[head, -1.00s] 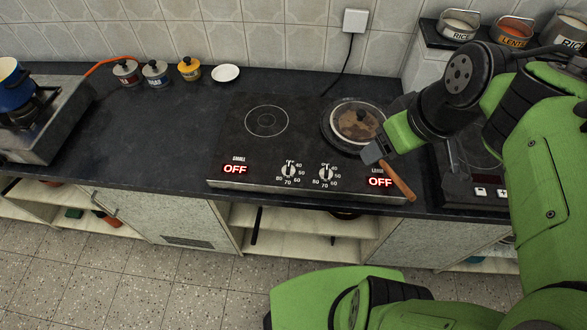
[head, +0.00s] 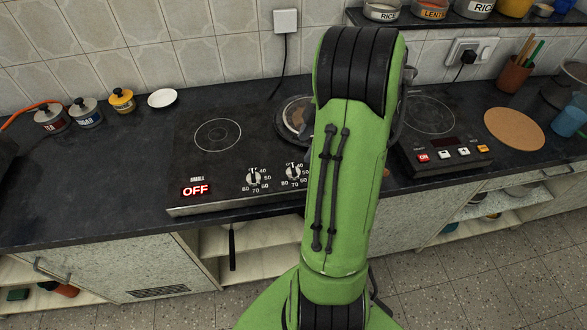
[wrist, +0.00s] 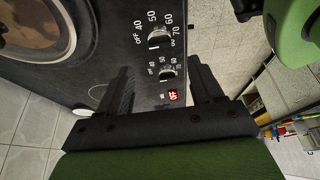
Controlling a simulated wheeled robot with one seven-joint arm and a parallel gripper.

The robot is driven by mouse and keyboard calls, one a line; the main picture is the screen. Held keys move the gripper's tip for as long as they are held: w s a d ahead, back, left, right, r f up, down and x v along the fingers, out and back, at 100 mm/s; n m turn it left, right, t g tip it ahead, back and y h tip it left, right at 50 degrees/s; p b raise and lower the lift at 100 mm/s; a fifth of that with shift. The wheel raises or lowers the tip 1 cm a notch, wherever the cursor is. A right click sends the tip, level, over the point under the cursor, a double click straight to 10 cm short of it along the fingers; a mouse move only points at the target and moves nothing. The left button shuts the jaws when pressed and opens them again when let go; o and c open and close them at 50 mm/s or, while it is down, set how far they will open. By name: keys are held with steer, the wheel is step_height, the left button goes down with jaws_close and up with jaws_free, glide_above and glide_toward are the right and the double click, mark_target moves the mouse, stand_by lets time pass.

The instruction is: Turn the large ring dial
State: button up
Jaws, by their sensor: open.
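The black cooktop (head: 235,155) has two dials on its front panel. The large ring dial (head: 293,172) is the right one, just left of my arm; it also shows in the wrist view (wrist: 160,38), beyond my fingers. The small ring dial (head: 253,178) is on the left; in the wrist view (wrist: 167,73) it appears between and beyond the fingertips. Both pointers look near the OFF mark. My gripper (wrist: 159,68) is open, empty and apart from both dials. In the head view my arm hides the gripper and the large ring's display.
A lidded pan (head: 291,118) sits on the large ring, partly hidden by my arm. The small ring's red OFF display (head: 195,190) is lit. Another hob (head: 430,120) stands to the right. Several small pots and a white saucer (head: 162,98) stand at the back left.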

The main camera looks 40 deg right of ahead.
mark_target(294, 168)
steer(key=b+x, duration=0.2)
steer(key=x, duration=0.6)
steer(key=shift+s, duration=0.1)
steer(key=c, duration=1.1)
steer(key=shift+o, duration=0.2)
